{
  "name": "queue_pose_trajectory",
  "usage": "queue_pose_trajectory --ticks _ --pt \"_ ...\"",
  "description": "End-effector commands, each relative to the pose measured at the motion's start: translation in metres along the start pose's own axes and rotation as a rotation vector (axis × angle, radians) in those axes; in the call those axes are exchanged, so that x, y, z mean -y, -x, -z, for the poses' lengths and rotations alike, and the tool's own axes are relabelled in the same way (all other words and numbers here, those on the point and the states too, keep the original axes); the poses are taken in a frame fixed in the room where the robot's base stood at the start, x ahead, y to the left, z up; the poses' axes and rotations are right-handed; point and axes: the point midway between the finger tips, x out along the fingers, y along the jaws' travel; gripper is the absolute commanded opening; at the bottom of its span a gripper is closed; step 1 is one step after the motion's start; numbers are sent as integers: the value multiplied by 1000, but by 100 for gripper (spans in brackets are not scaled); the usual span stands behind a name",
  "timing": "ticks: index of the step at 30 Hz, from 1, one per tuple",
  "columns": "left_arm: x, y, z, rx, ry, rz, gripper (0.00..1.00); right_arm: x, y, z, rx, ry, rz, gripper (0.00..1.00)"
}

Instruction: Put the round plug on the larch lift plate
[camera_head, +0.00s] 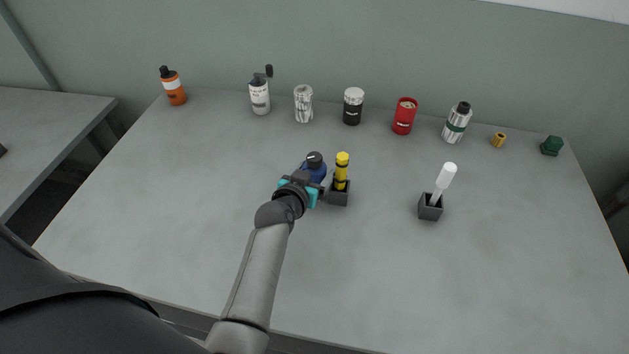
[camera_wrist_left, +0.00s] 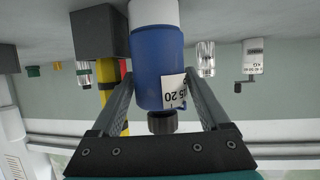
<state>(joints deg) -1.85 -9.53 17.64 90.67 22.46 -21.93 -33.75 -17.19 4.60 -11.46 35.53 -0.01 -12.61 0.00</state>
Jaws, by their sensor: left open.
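My left gripper (camera_head: 307,187) is open, its fingers on either side of a blue bottle (camera_head: 315,171) with a black cap. In the left wrist view the blue bottle (camera_wrist_left: 158,68) stands between the two fingers, upside down in the picture; whether they touch it I cannot tell. No thing is clearly marked as the round plug; a small brass-yellow cylinder (camera_head: 499,140) lies at the back right, far from the gripper. A green faceted piece (camera_head: 551,146) is at the far right. I cannot identify a larch lift plate. My right gripper is not in view.
Just right of the bottle a yellow tool (camera_head: 342,168) stands in a dark holder (camera_head: 339,197). A white-handled tool (camera_head: 446,176) stands in another holder (camera_head: 430,209). Several bottles and cans, including a red can (camera_head: 404,116), line the back. The front of the table (camera_head: 360,280) is clear.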

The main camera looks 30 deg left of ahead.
Motion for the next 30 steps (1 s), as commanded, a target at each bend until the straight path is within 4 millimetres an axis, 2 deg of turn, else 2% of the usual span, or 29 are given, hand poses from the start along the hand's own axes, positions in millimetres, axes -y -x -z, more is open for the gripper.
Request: queue_pose_trajectory --ticks 6,26,30 --pt "0 0 0 -1 -1 0 77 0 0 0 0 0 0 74" --pt "0 0 1 -2 -1 1 2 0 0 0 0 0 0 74" --pt "0 0 1 -2 -1 1 0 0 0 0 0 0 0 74"
